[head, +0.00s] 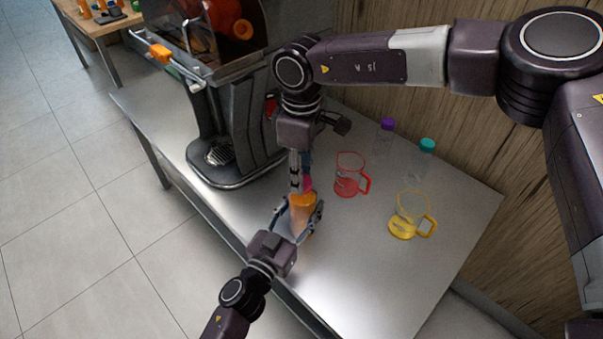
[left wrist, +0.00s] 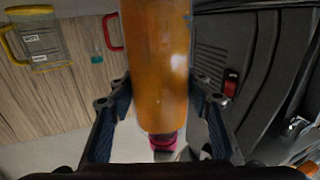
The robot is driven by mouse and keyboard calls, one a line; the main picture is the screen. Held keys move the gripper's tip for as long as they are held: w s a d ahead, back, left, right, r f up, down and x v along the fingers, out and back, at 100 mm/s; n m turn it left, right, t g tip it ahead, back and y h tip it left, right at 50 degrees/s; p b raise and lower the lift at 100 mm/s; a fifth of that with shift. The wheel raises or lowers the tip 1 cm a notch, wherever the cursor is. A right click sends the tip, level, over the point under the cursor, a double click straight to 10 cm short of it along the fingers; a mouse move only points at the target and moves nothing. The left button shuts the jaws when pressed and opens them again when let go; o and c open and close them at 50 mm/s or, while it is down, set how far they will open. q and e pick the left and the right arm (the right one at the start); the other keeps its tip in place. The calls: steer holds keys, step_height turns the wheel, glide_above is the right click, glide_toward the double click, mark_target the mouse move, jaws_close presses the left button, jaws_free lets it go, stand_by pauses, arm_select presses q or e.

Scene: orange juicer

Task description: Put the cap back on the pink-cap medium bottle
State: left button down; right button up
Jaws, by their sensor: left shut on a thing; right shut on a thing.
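The medium bottle (head: 302,207), filled with orange juice, stands upright near the table's front edge. My left gripper (head: 300,213) is shut around its body from the front. The bottle also fills the middle of the left wrist view (left wrist: 158,65). The pink cap (head: 307,184) is at the bottle's top end, and it shows in the left wrist view (left wrist: 163,141) in line with the neck. My right gripper (head: 302,180) points down from above and is shut on the pink cap. Its fingers partly hide the cap, so I cannot tell whether the cap is seated.
The large juicer (head: 235,125) stands left of the bottle. A red-handled jug (head: 349,186) and a yellow-handled jug (head: 403,228) stand to the right. A purple-capped bottle (head: 385,135) and a teal-capped bottle (head: 424,155) are behind. The table (head: 365,285) is clear at front right.

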steer(key=shift+s+d, duration=0.1)
steer(key=shift+d, duration=0.1)
steer(key=o, duration=0.7)
steer(key=shift+c, duration=0.2)
steer(key=shift+r, duration=0.1)
steer(key=shift+r, duration=2.15)
steer(key=shift+c, duration=0.5)
